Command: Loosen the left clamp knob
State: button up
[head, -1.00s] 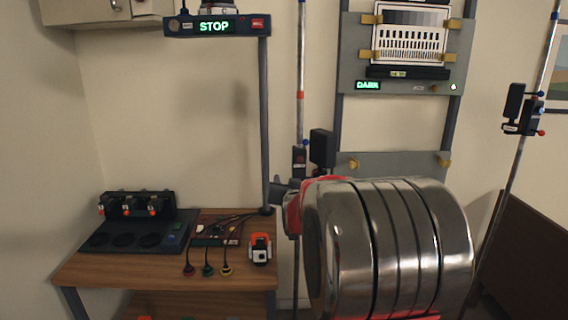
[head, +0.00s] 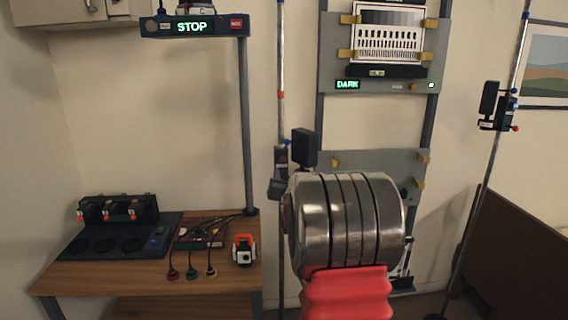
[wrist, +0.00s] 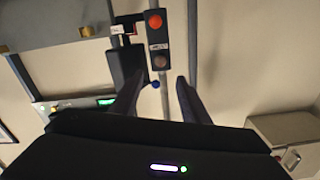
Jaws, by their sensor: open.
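The left stand's clamp (head: 281,160) sits on the upright pole left of the grey panel, with a black lamp-like box (head: 304,147) on its right and a small blue knob (head: 288,142). In the wrist view, which looks upside down, the clamp block (wrist: 157,42) carries an orange-red knob (wrist: 154,20) and a grey round one (wrist: 160,62). The blue knob (wrist: 155,84) shows between my fingers. My gripper (wrist: 161,78) is open and empty, its fingertips pointing at the clamp. In the head view my arm hides most of the gripper; contact cannot be told.
A wooden table (head: 150,277) at left holds a dark tray unit (head: 117,240), cables and an orange-white device (head: 244,250). A post with a STOP sign (head: 195,27) rises behind it. The grey panel (head: 433,70) stands behind my arm; a second stand's clamp (head: 495,110) is at right.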

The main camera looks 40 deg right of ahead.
aim_at(283, 160)
jog(key=x, duration=1.2)
jog(key=shift+c, duration=0.7)
jog(key=c, duration=0.9)
jog(key=shift+d, duration=0.2)
jog(key=shift+f, duration=0.1)
